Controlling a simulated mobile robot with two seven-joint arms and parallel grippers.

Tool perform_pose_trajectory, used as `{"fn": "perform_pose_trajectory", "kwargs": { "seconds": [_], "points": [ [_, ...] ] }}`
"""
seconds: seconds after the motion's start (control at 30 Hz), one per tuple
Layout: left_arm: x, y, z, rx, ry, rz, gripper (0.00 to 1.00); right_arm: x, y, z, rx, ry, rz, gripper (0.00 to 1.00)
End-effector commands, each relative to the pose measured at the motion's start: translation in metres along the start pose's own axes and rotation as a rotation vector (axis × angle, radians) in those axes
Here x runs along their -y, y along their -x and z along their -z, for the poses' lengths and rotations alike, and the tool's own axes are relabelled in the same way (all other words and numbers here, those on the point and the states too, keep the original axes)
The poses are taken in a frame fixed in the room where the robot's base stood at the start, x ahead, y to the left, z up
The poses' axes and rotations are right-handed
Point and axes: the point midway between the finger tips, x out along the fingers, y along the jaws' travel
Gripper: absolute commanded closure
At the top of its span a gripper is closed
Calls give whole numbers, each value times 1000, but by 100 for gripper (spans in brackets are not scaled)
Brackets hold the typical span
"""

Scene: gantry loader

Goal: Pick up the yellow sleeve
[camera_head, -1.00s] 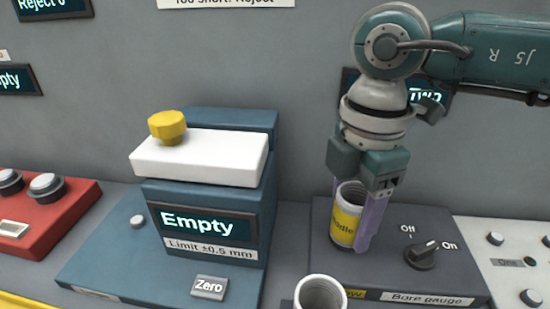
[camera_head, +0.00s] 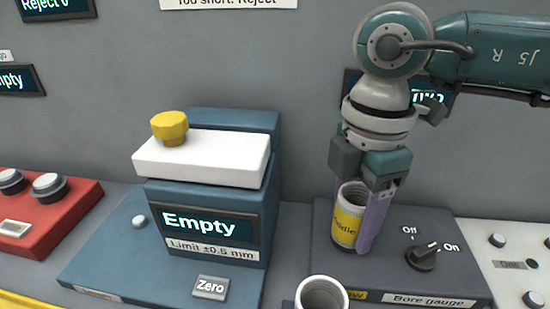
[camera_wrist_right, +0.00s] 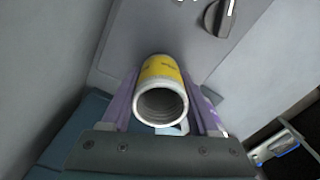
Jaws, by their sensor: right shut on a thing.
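The yellow sleeve (camera_head: 347,222) is a white tube with a yellow band bearing partly hidden dark lettering. It stands upright on the dark bore gauge base (camera_head: 395,265) in the head view. My right gripper (camera_head: 357,225) comes down from above, with its purple fingers shut on the sleeve from both sides. In the right wrist view the sleeve (camera_wrist_right: 162,88) sits between the two fingers (camera_wrist_right: 162,105), its open, ridged bore facing the camera. Whether its lower end touches the base is hard to tell. My left gripper is not in view.
A second white tube (camera_head: 321,294) stands at the front, close to the gauge. A knob (camera_head: 422,256) marked Off and On sits right of the sleeve. A blue gauge (camera_head: 218,215) reading "Empty" stands to the left, with a red button box (camera_head: 50,215) beyond it.

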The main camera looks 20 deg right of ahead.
Motion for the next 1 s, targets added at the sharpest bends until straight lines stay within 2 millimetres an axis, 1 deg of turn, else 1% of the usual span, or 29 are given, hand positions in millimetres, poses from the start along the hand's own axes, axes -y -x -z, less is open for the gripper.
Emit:
{"fn": "perform_pose_trajectory", "kwargs": {
  "seconds": [0.17,0.27,0.37,0.6,0.7,0.83,0.9,1.0],
  "points": [
    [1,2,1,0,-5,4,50,-1,15,0,-2,0,-3,100],
    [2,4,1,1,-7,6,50,-2,33,0,-2,0,-7,100],
    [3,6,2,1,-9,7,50,-2,58,0,-2,1,-9,100],
    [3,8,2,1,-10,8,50,-2,132,0,-2,1,-10,100],
    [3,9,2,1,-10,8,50,-2,157,0,-2,0,-8,100],
    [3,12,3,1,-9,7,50,-1,182,0,0,0,-6,100],
    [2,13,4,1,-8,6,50,-1,191,0,0,-1,-5,100],
    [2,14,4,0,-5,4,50,0,197,0,-1,-1,-3,100]
  ]
}}
